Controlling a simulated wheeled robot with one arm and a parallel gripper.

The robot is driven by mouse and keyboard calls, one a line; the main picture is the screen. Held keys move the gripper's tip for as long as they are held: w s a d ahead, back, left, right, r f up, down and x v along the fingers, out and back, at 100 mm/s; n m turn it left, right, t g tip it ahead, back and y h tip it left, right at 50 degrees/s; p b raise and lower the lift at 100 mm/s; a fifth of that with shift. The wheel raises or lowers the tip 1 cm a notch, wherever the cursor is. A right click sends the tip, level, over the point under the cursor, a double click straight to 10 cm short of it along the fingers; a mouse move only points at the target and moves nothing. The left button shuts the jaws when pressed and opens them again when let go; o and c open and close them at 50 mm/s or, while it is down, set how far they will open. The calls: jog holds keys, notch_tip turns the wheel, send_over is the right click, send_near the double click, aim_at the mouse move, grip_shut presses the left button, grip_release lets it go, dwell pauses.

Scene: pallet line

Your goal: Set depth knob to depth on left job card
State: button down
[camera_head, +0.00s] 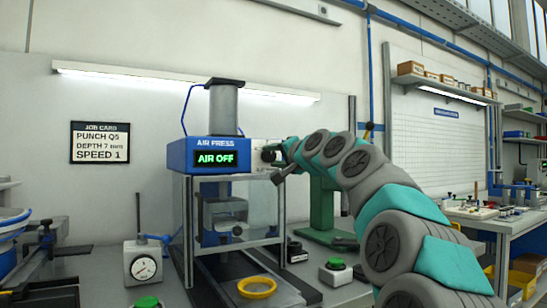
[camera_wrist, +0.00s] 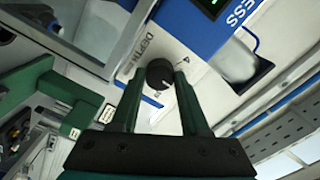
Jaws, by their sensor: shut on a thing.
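The job card (camera_head: 100,142) hangs on the wall at the left and reads PUNCH Q5, DEPTH 7 mm, SPEED 1. The blue air press (camera_head: 206,146) stands right of it; its green display (camera_head: 216,159) reads AIR OFF. In the wrist view the dark round depth knob (camera_wrist: 157,72) sits on a pale panel beside the printed word DEPTH. A small light mark shows on the knob; its exact setting is too small to read. My gripper (camera_wrist: 159,84) is shut on the knob, one finger on each side. In the head view my gripper (camera_head: 273,158) is at the press's right side.
A dial gauge (camera_head: 144,267) stands left of the press. A yellow ring (camera_head: 257,287) lies in front of it. Green-topped buttons stand at the front left (camera_head: 146,303) and right (camera_head: 335,264). A green column (camera_head: 322,205) rises close behind my arm.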

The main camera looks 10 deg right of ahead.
jog(key=shift+c, duration=2)
grip_release()
jog(key=b+v, duration=0.1)
jog(key=v, duration=0.6)
jog(key=shift+s+d, duration=0.15)
jog(key=shift+s, duration=0.2)
